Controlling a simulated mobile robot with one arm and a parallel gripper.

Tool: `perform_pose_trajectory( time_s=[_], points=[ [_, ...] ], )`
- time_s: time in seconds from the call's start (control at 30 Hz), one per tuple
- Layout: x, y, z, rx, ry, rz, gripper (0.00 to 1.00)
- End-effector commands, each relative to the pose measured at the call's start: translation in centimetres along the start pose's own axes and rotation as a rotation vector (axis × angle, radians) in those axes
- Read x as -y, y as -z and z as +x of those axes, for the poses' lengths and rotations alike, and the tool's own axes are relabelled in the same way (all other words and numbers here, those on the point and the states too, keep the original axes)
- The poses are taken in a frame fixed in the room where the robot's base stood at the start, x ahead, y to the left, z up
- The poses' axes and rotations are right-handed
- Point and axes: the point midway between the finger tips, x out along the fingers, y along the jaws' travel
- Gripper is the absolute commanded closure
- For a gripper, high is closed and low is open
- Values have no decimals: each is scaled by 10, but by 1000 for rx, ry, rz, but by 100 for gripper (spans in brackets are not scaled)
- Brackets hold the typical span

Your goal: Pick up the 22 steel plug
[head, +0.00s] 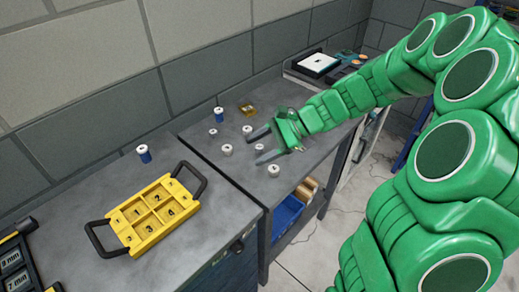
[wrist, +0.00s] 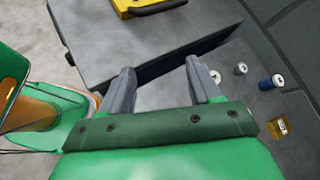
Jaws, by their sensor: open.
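Several small pale steel plugs stand on the right-hand bench in the head view: one far left (head: 213,132), one near left (head: 227,150), one behind my gripper (head: 247,130), one by the fingertips (head: 259,148) and one at the front (head: 273,170). Their markings are too small to read, so I cannot tell which is the 22. My gripper (head: 262,144) is open above the bench among them. In the wrist view my gripper (wrist: 160,68) shows no plug between its fingers; two plugs (wrist: 215,76) (wrist: 240,68) are right of the right finger.
A blue plug (head: 218,115) and a brass-coloured block (head: 246,109) stand further back. Another blue plug (head: 143,153) and a yellow numbered tray (head: 135,247) with black handles are on the left bench. A narrow gap separates the benches. A wall runs behind.

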Motion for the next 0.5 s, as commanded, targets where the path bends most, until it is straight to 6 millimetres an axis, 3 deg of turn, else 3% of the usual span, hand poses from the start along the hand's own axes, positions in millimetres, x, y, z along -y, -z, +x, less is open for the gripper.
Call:
perform_pose_trajectory(
  time_s=[0.2,0.5],
  points=[
    [26,48,1,49,113,183,37],
    [48,126,-4,98,267,440,37]
  ],
)
